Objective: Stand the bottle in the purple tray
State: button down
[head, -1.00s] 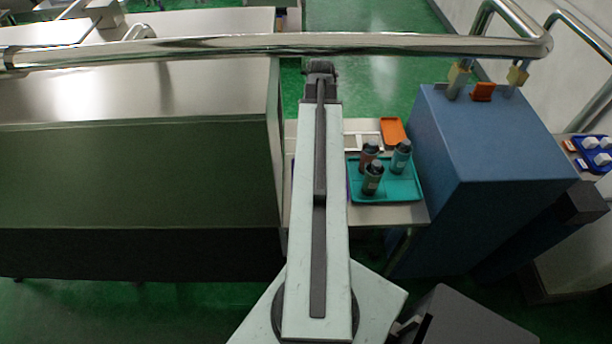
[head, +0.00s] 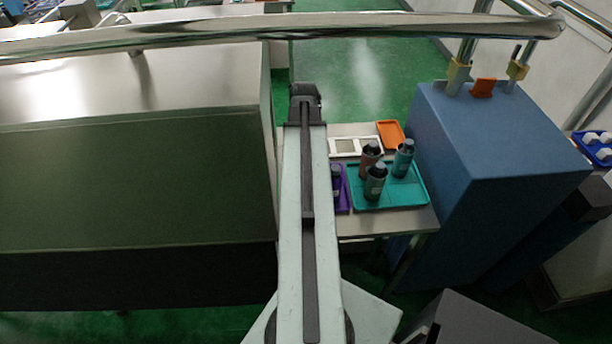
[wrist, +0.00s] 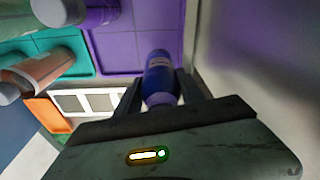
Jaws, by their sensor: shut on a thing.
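In the wrist view my gripper (wrist: 163,95) is shut on a blue-purple bottle (wrist: 160,75), its cap end towards the camera. The bottle lies over the purple tray (wrist: 122,50) in that view; I cannot tell whether its base touches the tray. A second purple bottle (wrist: 100,12) is at the tray's upper left in the picture. In the head view the purple tray (head: 343,203) shows partly beside my arm, with a dark purple bottle (head: 336,182) standing in it. There my arm hides the gripper and the held bottle.
The teal tray (head: 415,195) beside the purple one holds several bottles. A white divided tray (head: 345,146) and an orange tray (head: 391,134) lie behind. A blue cabinet (head: 490,150) stands right of the table, a large metal-topped unit (head: 130,170) left. A chrome rail (head: 300,30) crosses above.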

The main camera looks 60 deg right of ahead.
notch_tip(320, 180, down, 6)
jog(key=b, duration=0.4)
jog(key=shift+s+f+b, duration=0.1)
jog(key=shift+f+b, duration=0.05)
jog(key=shift+b, duration=0.15)
jog(key=shift+r, duration=0.25)
jog(key=shift+f, duration=0.2)
jog(key=c, duration=0.7)
grip_release()
jog(key=shift+r, duration=0.15)
jog(key=r+p, duration=0.8)
jog(key=s+a+r+p, duration=0.1)
jog(key=r+p, duration=0.3)
jog(key=shift+r+p, duration=0.15)
jog(key=shift+p, duration=0.15)
